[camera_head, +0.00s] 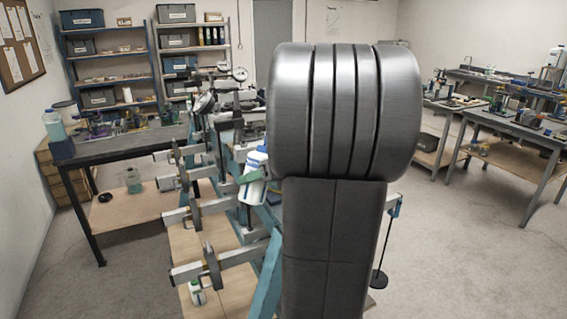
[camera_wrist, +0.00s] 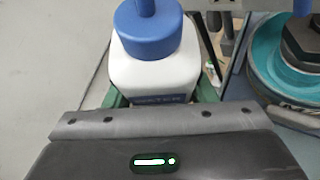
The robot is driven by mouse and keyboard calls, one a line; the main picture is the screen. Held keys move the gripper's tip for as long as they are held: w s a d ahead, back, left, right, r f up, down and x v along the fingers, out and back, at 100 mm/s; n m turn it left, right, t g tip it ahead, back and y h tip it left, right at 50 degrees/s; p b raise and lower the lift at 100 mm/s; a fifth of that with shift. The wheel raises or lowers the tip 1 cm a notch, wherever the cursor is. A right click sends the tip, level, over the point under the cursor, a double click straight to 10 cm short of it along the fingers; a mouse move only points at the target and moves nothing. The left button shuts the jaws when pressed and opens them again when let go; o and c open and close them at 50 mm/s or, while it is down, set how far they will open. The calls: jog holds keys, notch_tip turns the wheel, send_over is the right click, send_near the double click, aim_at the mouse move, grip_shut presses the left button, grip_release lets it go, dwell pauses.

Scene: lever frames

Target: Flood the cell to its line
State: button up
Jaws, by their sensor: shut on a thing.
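A white bottle (camera_wrist: 155,75) with a blue cap and a dark label, which seems to read WATER, is close up in the wrist view. My gripper (camera_wrist: 160,92) is shut on it, with a green finger at each side. In the head view the white bottle (camera_head: 253,188) is beside the teal lever frame (camera_head: 265,285), left of my large dark arm. The bottle looks slightly tilted there. I cannot make out the cell or its line; my arm hides much of the frame.
Several grey lever arms with weights (camera_head: 208,262) stick out left from the frame. A dark bench (camera_head: 105,150) stands at the left, and shelves (camera_head: 110,55) stand behind. Benches (camera_head: 515,130) line the right. The floor (camera_head: 460,250) at right is mostly clear.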

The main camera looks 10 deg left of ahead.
aim_at(256, 159)
jog(key=shift+r, duration=0.2)
jog(key=shift+r, duration=2.35)
